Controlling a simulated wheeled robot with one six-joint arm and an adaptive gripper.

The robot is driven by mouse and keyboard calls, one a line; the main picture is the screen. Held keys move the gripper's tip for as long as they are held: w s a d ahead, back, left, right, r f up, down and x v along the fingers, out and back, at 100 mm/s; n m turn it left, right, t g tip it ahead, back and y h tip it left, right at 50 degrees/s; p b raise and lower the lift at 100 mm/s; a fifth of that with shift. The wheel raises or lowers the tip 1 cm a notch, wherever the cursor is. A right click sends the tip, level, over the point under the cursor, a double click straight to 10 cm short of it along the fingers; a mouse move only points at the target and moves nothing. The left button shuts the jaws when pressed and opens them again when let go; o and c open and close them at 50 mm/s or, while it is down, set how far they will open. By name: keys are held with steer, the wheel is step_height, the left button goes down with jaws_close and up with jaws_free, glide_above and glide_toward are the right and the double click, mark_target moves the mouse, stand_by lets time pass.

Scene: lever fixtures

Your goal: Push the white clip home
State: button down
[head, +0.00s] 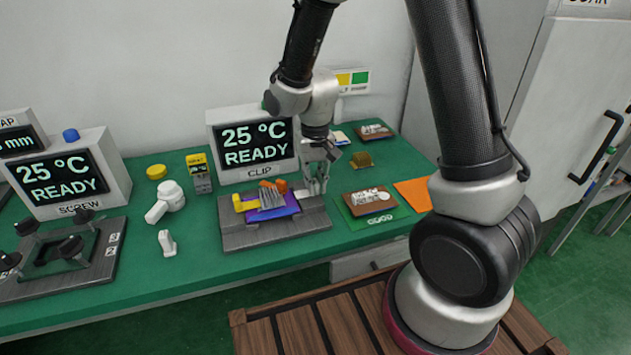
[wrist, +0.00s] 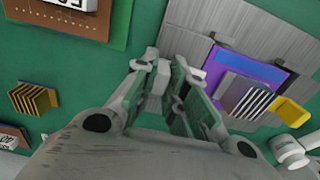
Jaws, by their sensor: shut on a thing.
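The clip fixture (head: 275,235) is a grey base holding a purple board (head: 285,208) with a finned grey heat sink (head: 270,197). A yellow clip (head: 246,204) sits at the left of the heat sink. My gripper (head: 317,184) is low at the fixture's right end. In the wrist view my gripper (wrist: 166,72) is shut on a pale piece that appears to be the white clip (wrist: 157,82), beside the fixture base (wrist: 225,30). The fingers hide much of the clip. The purple board (wrist: 230,70) lies to the right of the fingers, apart from them.
A screen reading "25 °C READY" (head: 253,146) stands behind the fixture. A green GOOD mat (head: 375,218) with a brown board lies at right. A small gold finned block (head: 361,160) is behind it. White parts (head: 167,243) stand at left. Bare green table (head: 200,262) lies in front.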

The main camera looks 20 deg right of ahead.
mark_target(299, 194)
steer(key=a, duration=0.4)
steer(key=shift+a, duration=0.1)
steer(key=c, duration=1.4)
jaws_free()
steer(key=shift+a, duration=0.1)
steer(key=shift+c, duration=0.2)
